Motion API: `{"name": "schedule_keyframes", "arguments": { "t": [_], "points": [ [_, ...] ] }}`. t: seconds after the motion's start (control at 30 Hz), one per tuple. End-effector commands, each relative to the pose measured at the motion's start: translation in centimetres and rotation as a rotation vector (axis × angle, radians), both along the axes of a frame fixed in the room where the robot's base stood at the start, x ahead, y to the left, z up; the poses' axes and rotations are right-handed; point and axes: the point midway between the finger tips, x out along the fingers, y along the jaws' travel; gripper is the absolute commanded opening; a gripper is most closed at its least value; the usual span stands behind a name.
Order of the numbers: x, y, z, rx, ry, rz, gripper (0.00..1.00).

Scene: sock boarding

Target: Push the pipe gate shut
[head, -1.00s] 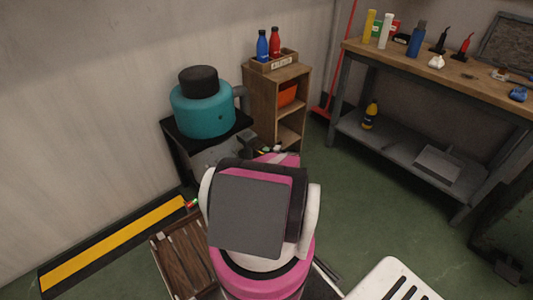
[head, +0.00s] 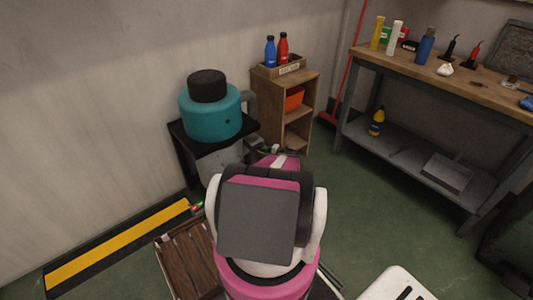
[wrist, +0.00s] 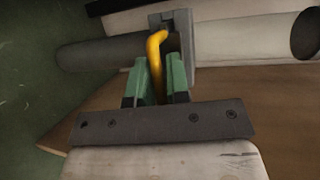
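In the wrist view, a grey pipe (wrist: 95,53) runs across the picture, with a paler pipe length (wrist: 255,38) to the right. A flat grey gate plate (wrist: 181,38) stands between them, with a bent yellow handle (wrist: 156,55) in front of it. My gripper (wrist: 159,70) has its green fingers on either side of this handle, close against it, and looks shut on it. How far the gate stands open cannot be told. In the head view, my pink and white arm hides the gripper and most of the pipe.
A teal machine (head: 213,113) stands on a black stand beside a wooden shelf (head: 295,112). A workbench (head: 455,78) is at the right. A wooden crate (head: 187,262) lies left of my arm, near a yellow-black floor strip (head: 120,245). Green floor is clear at centre right.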

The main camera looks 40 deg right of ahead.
Motion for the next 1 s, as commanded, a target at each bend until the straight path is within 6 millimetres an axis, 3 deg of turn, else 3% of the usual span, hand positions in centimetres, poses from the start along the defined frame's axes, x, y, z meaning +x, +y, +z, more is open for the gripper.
{"name": "schedule_keyframes", "arguments": {
  "t": [0.47,1.0],
  "points": [
    [-0.7,-0.4,0.2,0.000,-0.002,0.001,0.34],
    [-8.4,-4.4,1.6,-0.001,0.002,0.000,0.34]
  ]
}}
